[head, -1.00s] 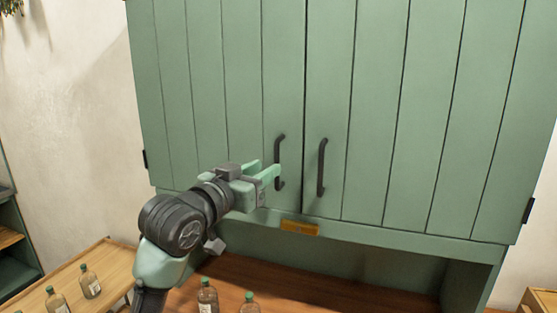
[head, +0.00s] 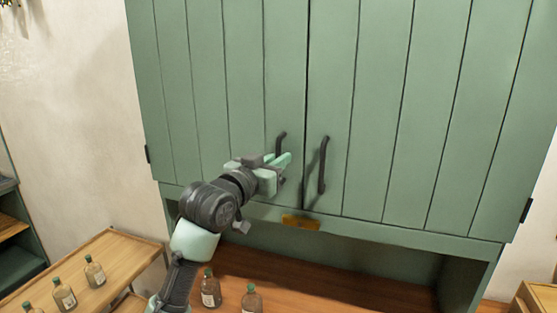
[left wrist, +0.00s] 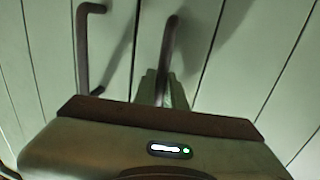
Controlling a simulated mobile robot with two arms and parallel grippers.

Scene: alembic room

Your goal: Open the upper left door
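The green upper cabinet has a left door (head: 205,90) and a right door (head: 430,100), each with a dark vertical handle near the middle seam. Both doors look closed. My left gripper (head: 283,160) is at the lower part of the left door handle (head: 280,143) and hides much of it. In the left wrist view, its green fingertips (left wrist: 162,90) lie close on either side of a dark handle (left wrist: 168,45) and look shut on it. The right door handle (head: 323,165) is free; the other handle in the left wrist view (left wrist: 84,50) is also clear. My right gripper is not in view.
Below the cabinet is a wooden counter (head: 330,285) with brown bottles (head: 210,290). A wooden side table (head: 110,265) at the lower left holds more bottles. A small yellow plate (head: 300,222) sits under the doors. The space in front of the doors looks clear.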

